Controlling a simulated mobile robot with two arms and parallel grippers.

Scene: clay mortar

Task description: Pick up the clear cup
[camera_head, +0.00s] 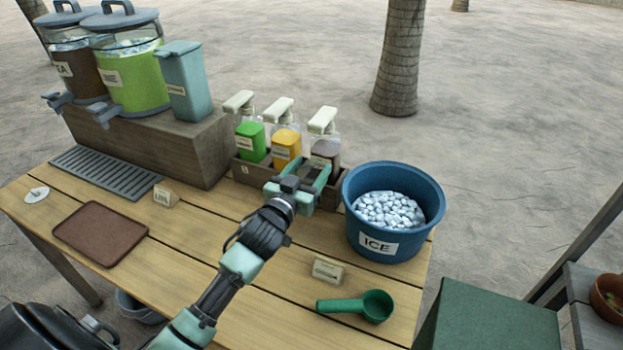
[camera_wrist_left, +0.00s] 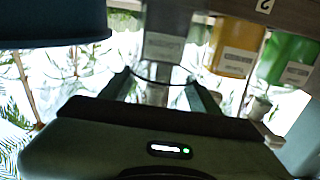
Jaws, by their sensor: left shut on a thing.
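My left gripper (camera_head: 304,174) is over the table, in front of the pump bottles and left of the ice bucket. In the left wrist view its two fingers (camera_wrist_left: 158,80) stand apart, shut on a see-through thing. A thin curved rim of the clear cup (camera_wrist_left: 153,79) shows faintly between them. Most of the cup's outline is hard to make out against the bright background and the bottle behind. In the head view the gripper and its glassy surroundings hide the cup. My right gripper is not in view.
A blue ice bucket (camera_head: 358,190) stands close to the right of the gripper. Pump bottles sit in a wooden holder (camera_head: 247,174) just behind it. A green scoop (camera_head: 374,306), a label block (camera_head: 328,270) and a brown tray (camera_head: 100,234) lie on the table.

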